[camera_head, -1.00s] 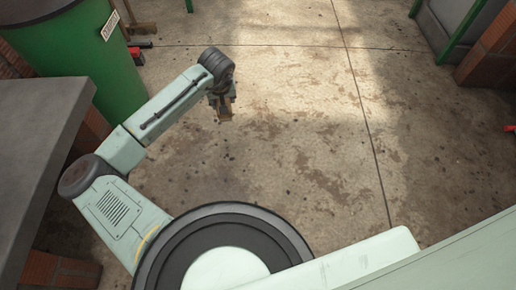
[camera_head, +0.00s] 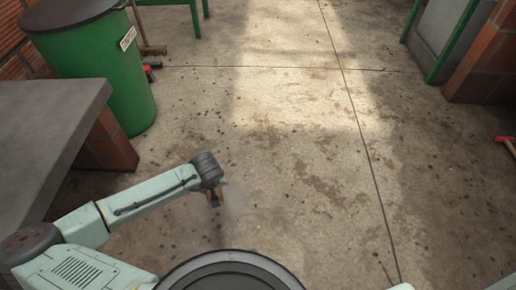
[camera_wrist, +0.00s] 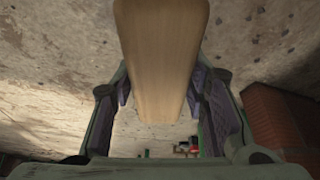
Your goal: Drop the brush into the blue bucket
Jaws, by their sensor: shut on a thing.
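My gripper (camera_wrist: 160,105) is shut on a pale wooden piece, which I take to be the brush (camera_wrist: 162,45); only its smooth wooden part shows in the wrist view, and no bristles are visible. In the head view my gripper (camera_head: 214,198) hangs over open concrete floor at the lower middle left, with a small brown bit of the held piece below it. I see no blue bucket in either view.
A green barrel (camera_head: 105,85) with a dark lid stands at the back left. A grey countertop (camera_head: 45,140) on brick is at the left. A red-handled object (camera_head: 507,144) lies at the far right. The middle floor is clear.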

